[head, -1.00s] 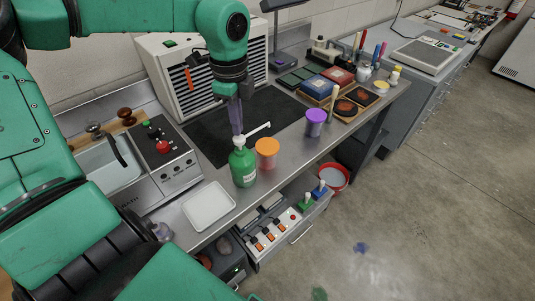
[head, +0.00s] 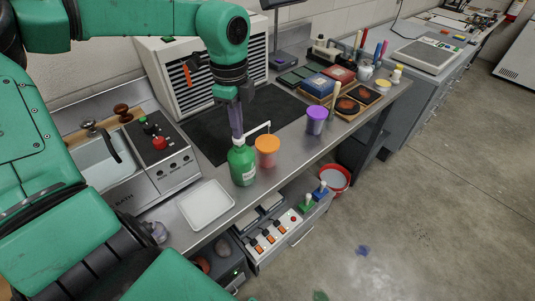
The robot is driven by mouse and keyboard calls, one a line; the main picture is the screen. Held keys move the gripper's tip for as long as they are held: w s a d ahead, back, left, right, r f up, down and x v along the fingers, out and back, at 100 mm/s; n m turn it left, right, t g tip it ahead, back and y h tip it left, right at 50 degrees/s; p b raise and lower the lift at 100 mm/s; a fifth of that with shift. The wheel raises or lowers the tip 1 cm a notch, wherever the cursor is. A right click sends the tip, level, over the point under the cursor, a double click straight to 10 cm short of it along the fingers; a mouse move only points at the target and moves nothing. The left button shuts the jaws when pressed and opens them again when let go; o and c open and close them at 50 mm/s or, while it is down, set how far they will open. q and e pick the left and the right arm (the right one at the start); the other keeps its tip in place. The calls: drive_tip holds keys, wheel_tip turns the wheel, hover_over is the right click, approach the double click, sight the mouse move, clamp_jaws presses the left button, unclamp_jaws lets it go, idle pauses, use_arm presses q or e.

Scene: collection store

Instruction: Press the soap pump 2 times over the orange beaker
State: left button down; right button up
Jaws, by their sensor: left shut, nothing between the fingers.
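The soap pump (head: 242,165) is a green bottle with a white pump head, upright on the metal worktop. Its white spout points right and its tip is over the orange beaker (head: 267,152), which stands just right of the bottle. My left gripper (head: 237,134) points down, shut and empty, with its fingertips at the top of the pump head. Whether the fingertips touch the head is hard to tell. The fingers hide part of the pump top. My right gripper is not in view.
A purple beaker (head: 316,120) stands further right. A white tray (head: 206,205) lies front left of the bottle. A dark mat (head: 205,136) lies behind, before a white slatted unit (head: 180,85). A control box with a red knob (head: 159,143) is at left. An open drawer (head: 285,228) juts out below the front edge.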

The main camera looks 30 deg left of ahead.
use_arm(q)
drive_tip(key=shift+f, duration=0.1)
drive_tip(key=shift+r+p, duration=0.65)
drive_tip(key=shift+r, duration=0.8)
drive_tip(key=shift+p, duration=0.3)
wheel_tip(320, 180, up, 6)
drive_tip(key=p, duration=0.3)
